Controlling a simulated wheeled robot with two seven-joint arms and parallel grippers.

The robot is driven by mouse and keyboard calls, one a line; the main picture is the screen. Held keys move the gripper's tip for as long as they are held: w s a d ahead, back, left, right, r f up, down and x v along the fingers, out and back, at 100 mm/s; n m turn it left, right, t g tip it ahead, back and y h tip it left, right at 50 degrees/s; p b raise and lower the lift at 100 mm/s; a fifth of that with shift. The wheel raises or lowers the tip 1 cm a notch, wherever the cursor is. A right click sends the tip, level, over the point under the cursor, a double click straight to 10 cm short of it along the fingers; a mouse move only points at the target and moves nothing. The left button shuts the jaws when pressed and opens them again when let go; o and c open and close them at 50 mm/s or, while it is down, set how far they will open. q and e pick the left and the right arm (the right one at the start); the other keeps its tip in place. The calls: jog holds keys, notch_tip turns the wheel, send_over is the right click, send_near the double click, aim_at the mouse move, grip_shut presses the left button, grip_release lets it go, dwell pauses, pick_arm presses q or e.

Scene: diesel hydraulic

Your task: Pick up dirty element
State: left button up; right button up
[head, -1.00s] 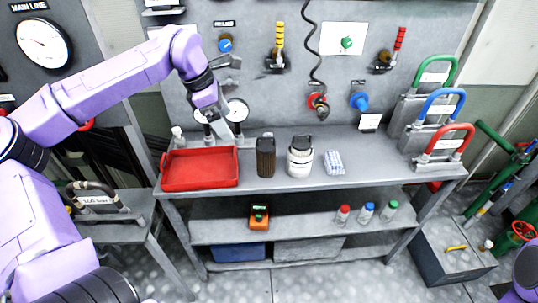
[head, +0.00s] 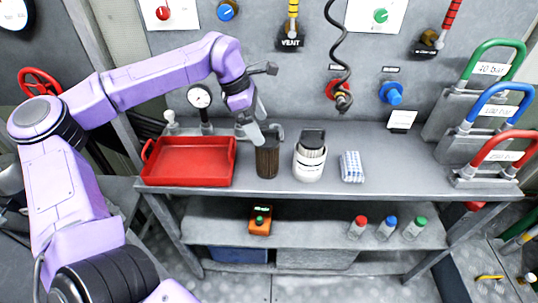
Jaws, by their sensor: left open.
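The dark brown, ribbed cylindrical element (head: 267,160) stands upright on the bench top, between the red tray and a white canister; it looks like the dirty element. My left gripper (head: 262,136) is open, pointing down at the top of this element. One finger overlaps the element's upper left edge in the picture; I cannot tell whether it touches. My right gripper is not in view.
The red tray (head: 188,161) sits left of the element. The white canister with a dark top (head: 310,157) stands close on its right, then a blue-white folded cloth (head: 351,166). Gauges and a wall panel stand behind. Shut-off handles (head: 495,110) stand at the right end.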

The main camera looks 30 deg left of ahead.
aim_at(267, 139)
pick_arm(q)
jog(key=shift+d+f, duration=0.2)
jog(key=shift+f, duration=0.2)
jog(key=p+x, duration=0.1)
jog(key=x, duration=0.4)
jog(key=shift+w+d+f+p, duration=0.1)
jog(key=shift+d+f+p, duration=0.1)
jog(key=shift+p, duration=0.2)
jog(key=c, duration=1.4)
jog(key=shift+c, duration=0.3)
jog(key=shift+r, duration=0.15)
